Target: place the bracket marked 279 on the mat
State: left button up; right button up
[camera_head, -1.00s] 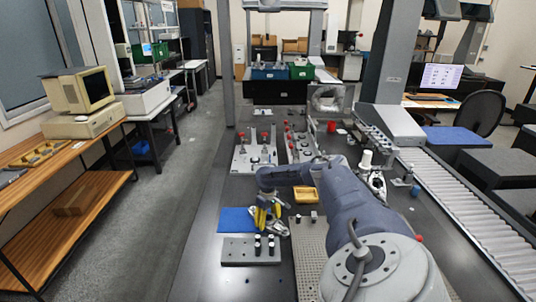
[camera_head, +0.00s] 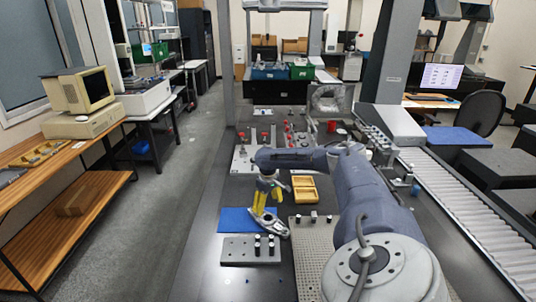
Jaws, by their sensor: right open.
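The blue mat (camera_head: 234,220) lies flat on the dark table, left of the arm. A silver-grey bracket (camera_head: 275,226) lies at the mat's right side; its far left end reaches over the mat's edge and its near right end extends beyond it. No number can be read on it at this size. My right gripper (camera_head: 263,207), with yellow fingers, is open just above the bracket's far end. I cannot tell whether the fingertips still touch it. My left gripper is out of view.
A grey block with black pegs (camera_head: 238,250) stands just in front of the mat. A yellow tray (camera_head: 304,189) lies right of the gripper. A perforated plate (camera_head: 312,262) lies right of the bracket. Fixtures with red knobs (camera_head: 243,157) stand behind.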

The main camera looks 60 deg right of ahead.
notch_tip(320, 180, up, 4)
jog(key=shift+f, duration=0.15)
jog(key=shift+d, duration=0.1)
dwell(0.5)
